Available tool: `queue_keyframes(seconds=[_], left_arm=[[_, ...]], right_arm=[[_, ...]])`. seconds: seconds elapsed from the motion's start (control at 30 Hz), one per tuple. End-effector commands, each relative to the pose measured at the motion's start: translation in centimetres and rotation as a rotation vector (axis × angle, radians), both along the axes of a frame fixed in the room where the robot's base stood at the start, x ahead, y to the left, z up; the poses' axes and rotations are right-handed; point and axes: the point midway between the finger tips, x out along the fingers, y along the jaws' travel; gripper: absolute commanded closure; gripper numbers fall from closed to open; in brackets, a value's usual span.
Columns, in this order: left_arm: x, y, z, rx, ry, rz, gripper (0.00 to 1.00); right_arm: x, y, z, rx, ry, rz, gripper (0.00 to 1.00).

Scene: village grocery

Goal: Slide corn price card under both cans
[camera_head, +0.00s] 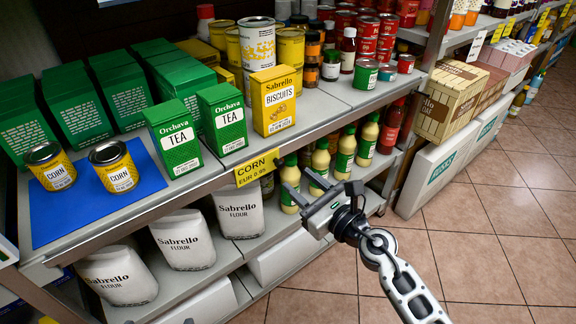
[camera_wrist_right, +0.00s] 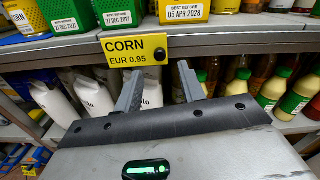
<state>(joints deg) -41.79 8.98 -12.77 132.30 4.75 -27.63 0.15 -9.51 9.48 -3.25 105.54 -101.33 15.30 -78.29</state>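The yellow corn price card (camera_head: 257,168) reads "CORN EUR 0.95" and hangs on the front edge of the upper shelf, below the biscuits box. It also shows in the right wrist view (camera_wrist_right: 134,51). Two corn cans, a left one (camera_head: 50,166) and a right one (camera_head: 114,167), stand upright on a blue mat (camera_head: 84,212) at the left of the shelf. My right gripper (camera_head: 296,194) is open and empty, in front of the shelf and just below and right of the card. Its two fingers (camera_wrist_right: 162,88) show apart in the right wrist view. My left gripper is not in view.
Green tea boxes (camera_head: 173,138) and a yellow biscuits box (camera_head: 273,100) stand right of the mat, near the shelf edge. Flour bags (camera_head: 183,239) and sauce bottles (camera_head: 345,151) fill the lower shelf. The tiled floor (camera_head: 480,240) at right is open.

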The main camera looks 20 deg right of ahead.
Motion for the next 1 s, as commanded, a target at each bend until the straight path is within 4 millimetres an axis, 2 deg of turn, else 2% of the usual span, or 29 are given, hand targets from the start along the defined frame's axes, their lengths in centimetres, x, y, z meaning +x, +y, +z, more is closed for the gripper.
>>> queue_keyframes(seconds=[0.1, 0.3, 0.67, 0.7, 0.83, 1.0], left_arm=[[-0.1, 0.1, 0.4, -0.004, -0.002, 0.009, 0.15], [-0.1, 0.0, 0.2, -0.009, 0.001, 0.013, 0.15], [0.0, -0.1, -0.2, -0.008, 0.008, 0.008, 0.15], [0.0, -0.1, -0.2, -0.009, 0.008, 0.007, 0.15], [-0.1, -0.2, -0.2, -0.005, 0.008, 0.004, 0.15], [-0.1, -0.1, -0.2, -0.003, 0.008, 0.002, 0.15]], right_arm=[[2.2, 0.8, 0.1, 0.003, -0.002, -0.002, 0.60], [4.3, 1.5, 0.0, 0.001, -0.001, -0.001, 0.60], [4.9, 1.8, 0.0, 0.002, 0.001, -0.001, 0.60], [4.9, 1.7, 0.0, 0.002, 0.001, -0.001, 0.63], [4.8, 1.7, 0.0, 0.002, 0.001, -0.001, 0.99], [4.8, 1.7, 0.0, 0.002, 0.000, -0.002, 1.00]])
